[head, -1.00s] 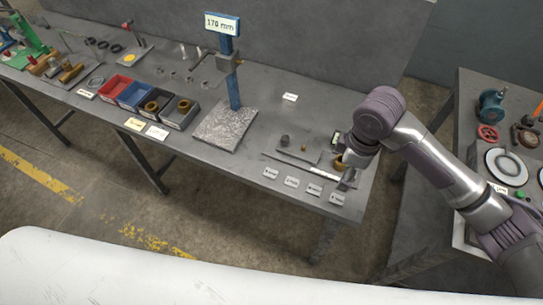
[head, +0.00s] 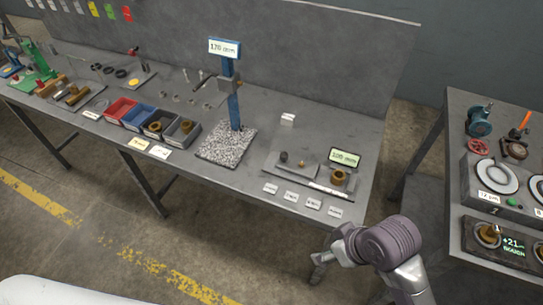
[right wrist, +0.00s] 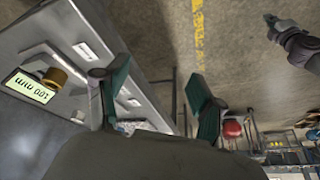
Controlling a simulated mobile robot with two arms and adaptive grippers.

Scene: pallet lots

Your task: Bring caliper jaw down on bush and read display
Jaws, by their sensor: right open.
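A flat steel gauge (head: 318,186) with a long beam lies near the right end of the bench. Its lit display (head: 344,158) appears to read 100 mm; it also shows upside down in the right wrist view (right wrist: 30,86). A brass bush (head: 338,178) stands by the display, also in the right wrist view (right wrist: 54,78). A blue upright gauge (head: 234,100) with a sliding jaw stands on a speckled plate (head: 228,146); its sign seems to read 170 mm. My right gripper (right wrist: 160,100) is open and empty, off the bench's front edge. A gripper, apparently my left (right wrist: 272,22), shows small and unclear.
Red, blue and grey bins (head: 180,132) stand left of the plate. A second table (head: 460,130) with dials and a lit readout stands at right, across a floor gap.

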